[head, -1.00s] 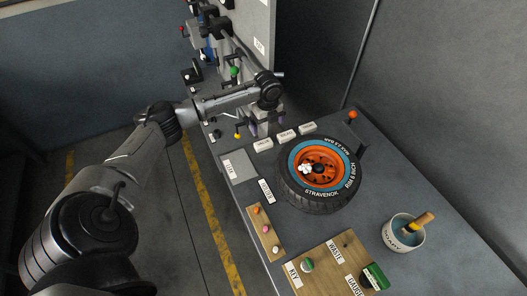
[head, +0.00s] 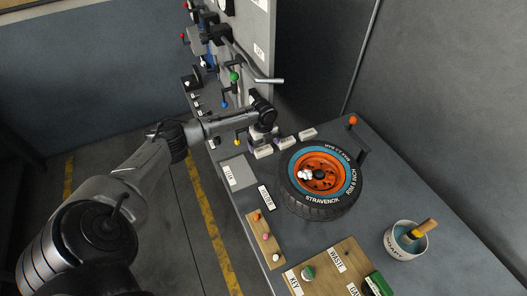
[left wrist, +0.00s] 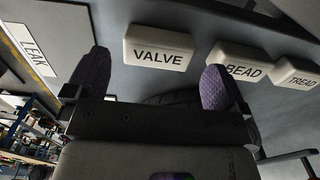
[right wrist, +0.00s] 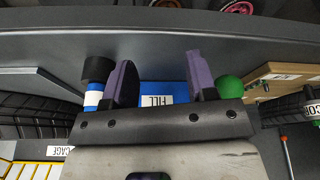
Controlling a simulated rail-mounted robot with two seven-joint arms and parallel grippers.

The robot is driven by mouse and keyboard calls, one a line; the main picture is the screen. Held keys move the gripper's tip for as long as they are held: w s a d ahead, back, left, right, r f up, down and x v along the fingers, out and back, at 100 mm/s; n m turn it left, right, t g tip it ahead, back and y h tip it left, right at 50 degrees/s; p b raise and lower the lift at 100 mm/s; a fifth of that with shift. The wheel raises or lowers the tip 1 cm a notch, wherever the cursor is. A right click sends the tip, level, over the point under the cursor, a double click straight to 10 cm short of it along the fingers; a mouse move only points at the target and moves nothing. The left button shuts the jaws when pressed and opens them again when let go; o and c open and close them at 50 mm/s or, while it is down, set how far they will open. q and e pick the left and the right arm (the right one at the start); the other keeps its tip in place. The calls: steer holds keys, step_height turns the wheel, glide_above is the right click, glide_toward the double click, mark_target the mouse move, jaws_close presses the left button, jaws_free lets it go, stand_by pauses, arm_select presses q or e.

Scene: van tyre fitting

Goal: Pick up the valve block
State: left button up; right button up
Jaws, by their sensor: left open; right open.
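The valve block (head: 263,153) is a small white block on the grey bench, the leftmost of a row of three. In the left wrist view the valve block (left wrist: 158,48) shows its black VALVE lettering. My left gripper (left wrist: 155,80) is open and empty. The valve block shows beyond the gap between its purple-padded fingers, apart from both. In the head view my left gripper (head: 256,136) hangs just behind the valve block. My right gripper (right wrist: 161,77) is open and empty in the right wrist view, away from the block.
The bead block (left wrist: 243,64) and tread block (left wrist: 297,77) stand close to the right of the valve block. A tyre on an orange rim (head: 342,194) lies in front. A LEAK plate (head: 239,173) lies to the left.

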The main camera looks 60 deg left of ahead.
mark_target(263, 149)
arm_select(q)
steer(key=shift+s+d+f, duration=0.1)
steer(key=shift+f, duration=1.8)
steer(key=c, duration=0.8)
